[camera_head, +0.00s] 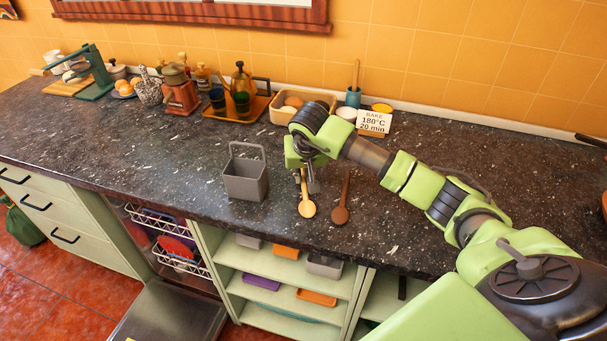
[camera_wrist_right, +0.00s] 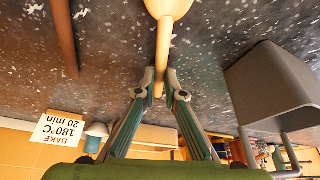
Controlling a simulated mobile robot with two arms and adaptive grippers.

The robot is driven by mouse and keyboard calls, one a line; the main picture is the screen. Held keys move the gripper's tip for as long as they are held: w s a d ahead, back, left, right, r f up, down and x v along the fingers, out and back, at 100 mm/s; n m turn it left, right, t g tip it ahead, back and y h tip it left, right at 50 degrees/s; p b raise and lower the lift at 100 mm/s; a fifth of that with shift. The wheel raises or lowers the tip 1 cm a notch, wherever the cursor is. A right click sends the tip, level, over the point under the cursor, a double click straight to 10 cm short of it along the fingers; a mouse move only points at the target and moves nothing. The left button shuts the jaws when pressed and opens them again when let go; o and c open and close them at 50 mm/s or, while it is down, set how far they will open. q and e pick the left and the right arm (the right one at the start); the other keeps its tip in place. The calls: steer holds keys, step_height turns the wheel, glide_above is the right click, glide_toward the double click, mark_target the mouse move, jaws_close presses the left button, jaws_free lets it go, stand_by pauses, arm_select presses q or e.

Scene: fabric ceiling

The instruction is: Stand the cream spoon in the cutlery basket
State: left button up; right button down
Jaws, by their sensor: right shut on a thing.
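The cream spoon (camera_head: 307,207) shows just right of the cutlery basket, its bowl toward the counter's front edge; it also shows in the wrist view (camera_wrist_right: 164,50). My right gripper (camera_head: 310,184) is shut on its handle; both fingers close around the handle in the wrist view (camera_wrist_right: 161,88). I cannot tell whether the bowl touches the counter. The grey cutlery basket (camera_head: 244,186) stands upright with its handle raised, left of the gripper; it shows at the right of the wrist view (camera_wrist_right: 275,90). Its inside is mostly hidden. My left gripper is not in view.
A brown spoon (camera_head: 341,213) lies close to the right of the cream one. A tray (camera_head: 283,116), a teal pot (camera_head: 353,98) and a bake sign (camera_head: 374,122) stand behind. The counter (camera_head: 150,165) is clear left of the basket.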

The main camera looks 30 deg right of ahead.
mark_target(306, 193)
steer(key=shift+f, duration=0.25)
steer(key=c, duration=2.1)
jaws_free()
steer(key=shift+r, duration=0.1)
steer(key=shift+r, duration=0.1)
steer(key=shift+r, duration=0.2)
steer(key=shift+s+r, duration=0.1)
steer(key=shift+r, duration=0.3)
steer(key=b+v, duration=0.1)
steer(key=v, duration=1)
steer(key=shift+b, duration=0.4)
